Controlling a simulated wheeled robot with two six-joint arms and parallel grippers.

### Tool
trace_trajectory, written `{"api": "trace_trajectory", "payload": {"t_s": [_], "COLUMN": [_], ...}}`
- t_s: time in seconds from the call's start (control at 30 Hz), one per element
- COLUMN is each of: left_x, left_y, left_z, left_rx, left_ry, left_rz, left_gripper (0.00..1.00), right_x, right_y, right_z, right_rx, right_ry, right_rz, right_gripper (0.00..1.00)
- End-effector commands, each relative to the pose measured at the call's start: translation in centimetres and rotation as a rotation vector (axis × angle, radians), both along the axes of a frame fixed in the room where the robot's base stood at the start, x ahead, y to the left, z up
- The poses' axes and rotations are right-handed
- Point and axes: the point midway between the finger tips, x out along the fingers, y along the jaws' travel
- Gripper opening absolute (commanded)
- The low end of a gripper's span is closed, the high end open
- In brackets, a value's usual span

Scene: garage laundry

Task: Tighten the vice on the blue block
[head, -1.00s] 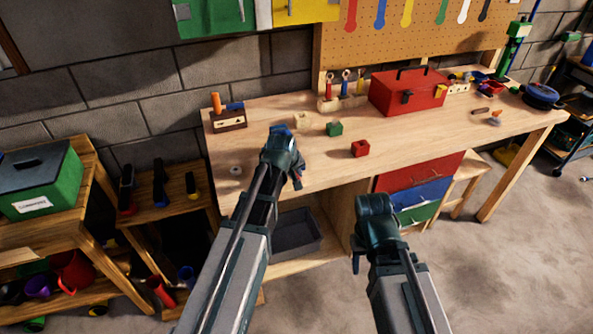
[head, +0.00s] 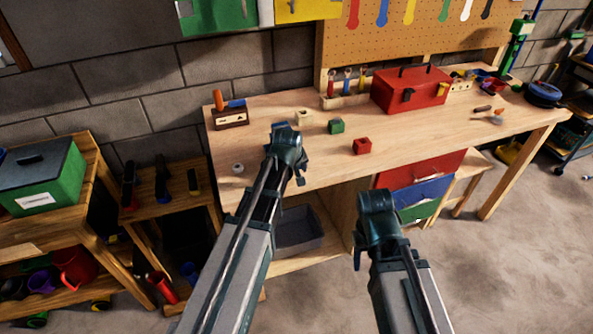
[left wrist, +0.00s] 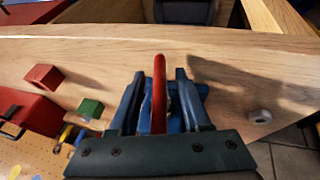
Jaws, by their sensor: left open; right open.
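A red bar, which looks like the vice handle (left wrist: 159,88), stands out in the left wrist view. My left gripper (left wrist: 159,76) is open, with one finger on each side of the bar. Blue parts (left wrist: 203,90) show beside and between the fingers; I cannot tell whether they are the vice or the blue block. In the head view my left arm covers most of this spot, and only a small blue patch (head: 281,125) shows behind it. My right gripper (head: 357,262) is open and empty, in front of the bench, mostly hidden by its own wrist.
The wooden bench (head: 450,140) carries a red cube (head: 362,146), a green cube (head: 336,126), a pale cube (head: 304,117) and a red toolbox (head: 410,90). A small grey round piece (head: 238,169) lies near the left end. Drawers (head: 420,192) are below, right of my right arm.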

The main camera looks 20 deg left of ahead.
Motion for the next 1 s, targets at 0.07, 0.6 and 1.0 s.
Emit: {"api": "trace_trajectory", "payload": {"t_s": [0.07, 0.6, 1.0], "left_x": [-0.2, -3.2, -5.9], "left_y": [0.0, -0.1, -0.2], "left_z": [0.3, 6.8, 12.0], "left_rx": [-0.001, 0.000, 0.001], "left_ry": [0.001, 0.000, -0.001], "left_rz": [0.000, 0.000, 0.000], "left_gripper": [0.47, 0.47, 0.47], "right_x": [0.0, 0.0, 0.0], "right_y": [0.0, 0.0, 0.0], "right_z": [0.3, 6.8, 12.0], "right_rx": [0.000, 0.000, 0.000], "right_ry": [0.000, 0.000, 0.000], "right_rz": [0.000, 0.001, 0.001], "right_gripper": [0.50, 0.50, 0.50]}}
